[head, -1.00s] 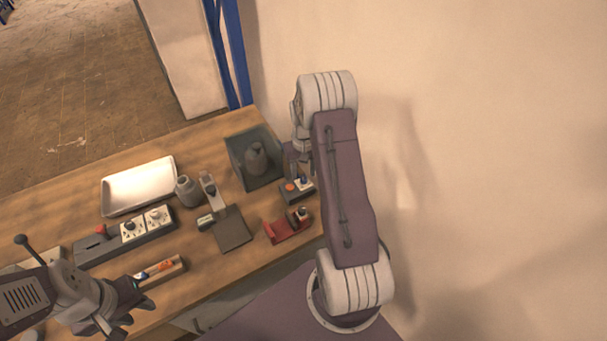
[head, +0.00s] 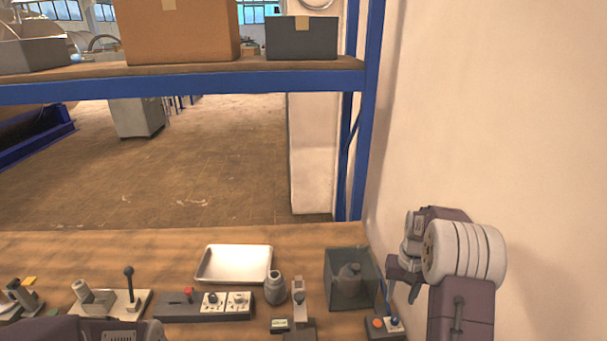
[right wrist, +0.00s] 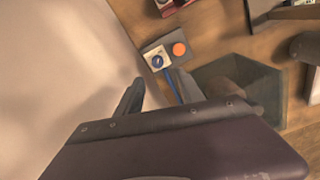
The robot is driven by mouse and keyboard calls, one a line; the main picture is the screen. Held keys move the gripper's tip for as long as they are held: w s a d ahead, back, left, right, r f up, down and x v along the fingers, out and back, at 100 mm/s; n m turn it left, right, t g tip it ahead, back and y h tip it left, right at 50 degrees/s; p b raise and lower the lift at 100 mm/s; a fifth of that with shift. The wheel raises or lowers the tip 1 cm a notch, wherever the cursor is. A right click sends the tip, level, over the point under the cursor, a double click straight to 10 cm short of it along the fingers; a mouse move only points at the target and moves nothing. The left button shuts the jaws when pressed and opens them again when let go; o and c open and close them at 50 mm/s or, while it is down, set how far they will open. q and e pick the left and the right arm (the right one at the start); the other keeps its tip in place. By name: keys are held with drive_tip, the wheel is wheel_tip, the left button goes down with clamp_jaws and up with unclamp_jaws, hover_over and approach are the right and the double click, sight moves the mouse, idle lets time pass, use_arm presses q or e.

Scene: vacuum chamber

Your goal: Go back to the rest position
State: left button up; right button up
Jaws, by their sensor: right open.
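My right gripper (head: 402,282) is open at the right of the head view, its fingers pointing down beside the dark open box (head: 333,262). Nothing shows between its fingers. In the right wrist view its two fingers (right wrist: 158,90) stand apart above a small control box with an orange button (right wrist: 179,49) and a blue-marked knob. Of my left arm, only purple links show at the bottom left of the head view; the left gripper itself is not seen.
On the wooden bench, a white tray (head: 235,281), grey jar (head: 275,289), switch panel (head: 205,306) and joystick unit (head: 129,290) stand left of the box. A blue shelf frame (head: 365,130) rises behind. A pale wall (head: 480,120) is close on the right.

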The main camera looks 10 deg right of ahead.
drive_tip(key=a+r+n+t, duration=0.1)
drive_tip(key=a+r+n, duration=0.3)
drive_tip(key=a, duration=0.7)
drive_tip(key=s+a+f, duration=0.1)
drive_tip(key=s+a, duration=0.3)
drive_tip(key=s, duration=0.3)
drive_tip(key=s+a+f, duration=0.2)
drive_tip(key=s+a, duration=0.1)
drive_tip(key=s, duration=0.5)
drive_tip(key=shift+a, duration=0.35)
drive_tip(key=shift+s+d+f, duration=0.1)
drive_tip(key=shift+s, duration=0.1)
